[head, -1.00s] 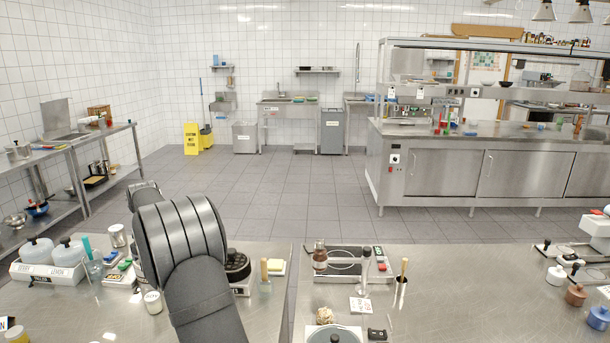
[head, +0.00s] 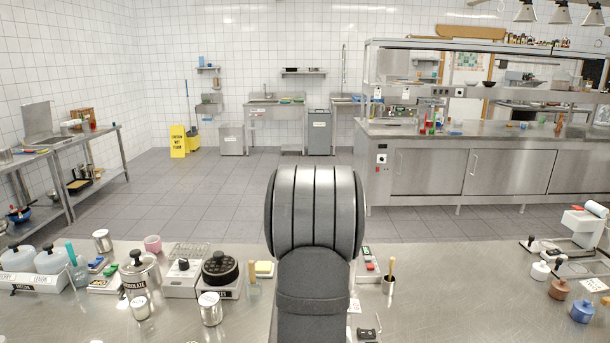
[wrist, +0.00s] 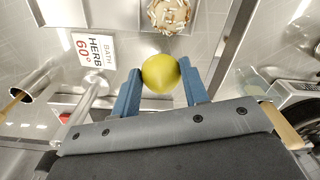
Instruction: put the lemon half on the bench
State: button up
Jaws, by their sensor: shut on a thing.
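The lemon half (wrist: 160,73), smooth and yellow-green, sits between the blue fingers of my gripper (wrist: 159,82) in the wrist view. My gripper is shut on it, with a finger on each side. Its cut face does not show. The steel bench (head: 440,318) spans the front of the head view, and its bare metal also shows in the wrist view (wrist: 125,16). In the head view my arm hides the gripper and the lemon half. I cannot tell the height above the bench.
In the wrist view, a sign reading "BATH HERB 60°" (wrist: 94,52) and a pale, textured round thing (wrist: 170,12) are near the lemon half. A metal pot with a wooden handle (head: 388,286) stands right of my arm.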

jog(key=d, duration=0.1)
jog(key=w+d+f, duration=0.1)
jog(key=d, duration=0.2)
jog(key=shift+w+d+f, duration=0.15)
jog(key=shift+w+f, duration=0.1)
jog(key=shift+f, duration=0.05)
notch_tip(320, 180, up, 19)
jog(key=n, duration=1)
send_over(166, 309)
jog(key=f, duration=1.7)
jog(key=shift+d+f, duration=0.35)
jog(key=shift+d, duration=0.05)
jog(key=shift+a+f, duration=0.35)
jog(key=shift+a, duration=0.15)
jog(key=shift+f, duration=1.95)
jog(key=shift+f, duration=0.1)
